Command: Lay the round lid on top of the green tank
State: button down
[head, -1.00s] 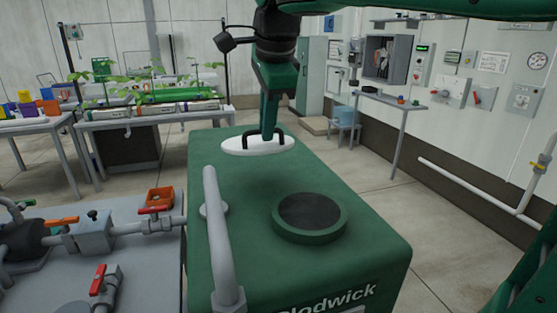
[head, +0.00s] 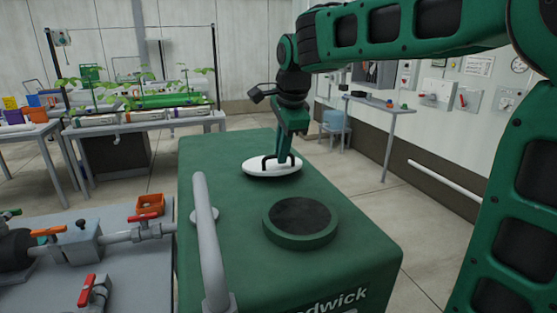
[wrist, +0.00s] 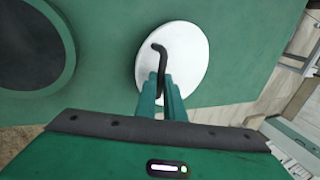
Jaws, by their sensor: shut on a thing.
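The round lid (head: 258,170) is a white disc with a dark arched handle. My gripper (head: 281,164) is shut on the handle, and the lid hangs at or just above the far part of the green tank's top; I cannot tell if it touches. In the wrist view, the lid (wrist: 190,62) shows beyond my gripper's fingers (wrist: 163,85), which close on the handle. The green tank (head: 225,205) has a raised round opening (head: 300,222) with a dark inside, nearer than the lid and uncovered. The opening (wrist: 30,50) also shows at the left of the wrist view.
A grey pipe (head: 207,240) rises at the tank's left side. A bench with red-handled valves (head: 143,217) and an orange bin (head: 150,204) stands to the left. Plant tables (head: 145,120) are behind. Wall panels and a shelf (head: 380,103) are at the right.

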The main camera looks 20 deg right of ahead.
notch_tip(320, 180, down, 2)
jog(key=shift+f, duration=0.1)
jog(key=c, duration=1.9)
grip_release()
jog(key=shift+o, duration=0.2)
jog(key=v, duration=1.2)
